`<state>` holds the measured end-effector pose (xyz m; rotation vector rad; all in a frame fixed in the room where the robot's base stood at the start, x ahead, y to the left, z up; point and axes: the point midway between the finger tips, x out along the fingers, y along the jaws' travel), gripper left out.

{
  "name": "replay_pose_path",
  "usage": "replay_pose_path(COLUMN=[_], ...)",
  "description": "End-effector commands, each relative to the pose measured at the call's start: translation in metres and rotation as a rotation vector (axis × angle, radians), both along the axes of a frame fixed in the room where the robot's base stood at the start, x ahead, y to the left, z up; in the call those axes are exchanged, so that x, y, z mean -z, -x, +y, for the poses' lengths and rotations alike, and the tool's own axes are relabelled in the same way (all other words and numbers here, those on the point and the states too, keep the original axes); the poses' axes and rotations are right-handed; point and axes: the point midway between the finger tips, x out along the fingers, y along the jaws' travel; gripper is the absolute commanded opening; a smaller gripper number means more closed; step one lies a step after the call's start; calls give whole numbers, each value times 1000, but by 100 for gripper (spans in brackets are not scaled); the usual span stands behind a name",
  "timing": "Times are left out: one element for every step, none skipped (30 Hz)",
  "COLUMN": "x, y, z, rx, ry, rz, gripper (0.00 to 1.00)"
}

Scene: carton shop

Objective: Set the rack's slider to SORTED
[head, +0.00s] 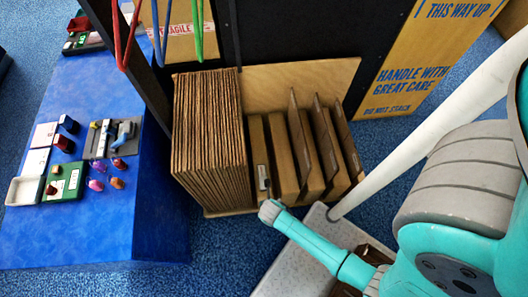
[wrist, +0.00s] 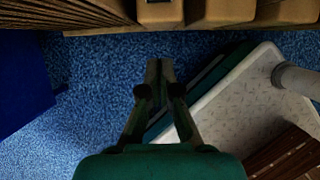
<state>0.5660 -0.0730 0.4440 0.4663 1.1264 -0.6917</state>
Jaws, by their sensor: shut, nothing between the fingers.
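The rack stands on the floor in the middle of the head view, with a plywood back panel (head: 300,85), thick brown bays and thin upright dividers. On the front of its leftmost bay is a small pale plate with a dark mark (head: 262,177), which looks like the slider; its setting and any lettering are too small to read. In the wrist view, the bay fronts (wrist: 225,12) cross the top edge, with only a bit of a pale fitting showing. My gripper (wrist: 160,65) is shut and empty, apart from the rack and pointing toward it. Its fingers are not clear in the head view.
Packed corrugated cardboard sheets (head: 208,135) stand left of the bays. A blue table (head: 95,220) with small items and trays is farther left. A large printed carton (head: 425,60) leans behind right. Blue carpet (wrist: 90,90) lies clear between my gripper and the rack.

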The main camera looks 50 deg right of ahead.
Motion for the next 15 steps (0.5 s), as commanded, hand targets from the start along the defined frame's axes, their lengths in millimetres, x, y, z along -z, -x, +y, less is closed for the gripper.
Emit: replay_pose_path(x=[1, 1, 3, 5, 7, 11, 15, 19, 24, 28, 33, 39, 43, 48, 53], y=[0, -1, -1, -2, -3, -4, -4, -5, -7, -9, -10, -12, -13, -14, -15], z=[0, 0, -1, -1, -2, -3, -4, -5, -7, -8, -10, -11, -12, -14, -15], rx=[1, 1, 1, 1, 1, 1, 2, 2, 3, 3, 3, 3, 3, 4, 4], ry=[0, 0, 0, 0, 0, 0, -1, -1, -1, -1, -1, -1, -1, -2, -2], rz=[0, 0, 0, 0, 0, 0, -1, 1, -1, 1, 1, -1, 0, 0, 0], gripper=[0, 0, 0, 0, 0, 0, 0, 0, 0, 0, 0, 0, 0, 0, 0])
